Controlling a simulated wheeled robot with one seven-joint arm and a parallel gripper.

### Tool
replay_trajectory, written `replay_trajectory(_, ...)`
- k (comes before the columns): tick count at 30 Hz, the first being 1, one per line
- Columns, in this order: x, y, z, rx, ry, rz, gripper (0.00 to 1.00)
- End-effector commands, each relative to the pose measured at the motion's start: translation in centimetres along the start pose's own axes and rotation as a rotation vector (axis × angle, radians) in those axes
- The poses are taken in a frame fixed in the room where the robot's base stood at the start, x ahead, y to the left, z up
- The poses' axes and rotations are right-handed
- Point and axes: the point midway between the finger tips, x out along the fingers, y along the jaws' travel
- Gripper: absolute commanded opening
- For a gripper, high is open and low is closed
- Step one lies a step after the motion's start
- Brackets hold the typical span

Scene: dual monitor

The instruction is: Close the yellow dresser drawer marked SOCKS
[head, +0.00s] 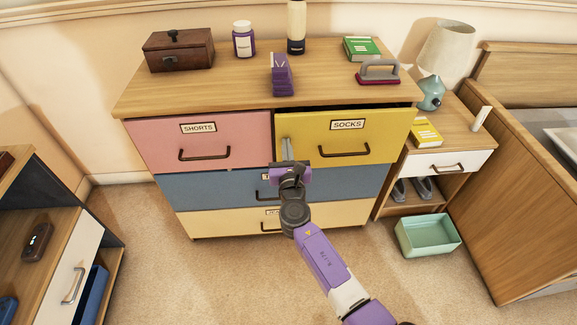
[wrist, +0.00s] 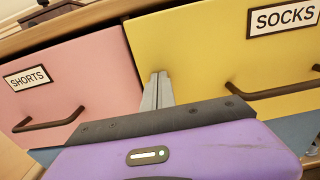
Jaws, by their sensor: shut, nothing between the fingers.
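The yellow drawer marked SOCKS (head: 383,136) is at the upper right of the dresser (head: 202,92). It stands out past the pink drawer, with a dark gap along its top edge, so it is partly open. Its dark handle (head: 345,151) is right of my gripper. My gripper (head: 287,141) is shut and empty, with its fingertips at the left part of the yellow front. In the wrist view the yellow drawer (wrist: 206,62) fills the right, and the fingertips (wrist: 159,78) are near its left edge. I cannot tell whether they touch it.
The pink SHORTS drawer (head: 205,129) and blue drawer (head: 217,195) look shut. A box (head: 180,53), bottle (head: 244,41) and purple item (head: 281,76) stand on top. A nightstand (head: 457,163) and green bin (head: 428,236) are at right.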

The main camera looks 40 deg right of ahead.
Motion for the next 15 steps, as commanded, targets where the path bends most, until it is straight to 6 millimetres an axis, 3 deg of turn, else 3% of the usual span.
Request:
replay_trajectory(6, 2.4, 0.0, -0.1, 0.0, 0.0, -0.001, 0.0)
replay_trajectory(15, 3.3, 0.0, 0.1, 0.0, -0.001, 0.0, 0.0)
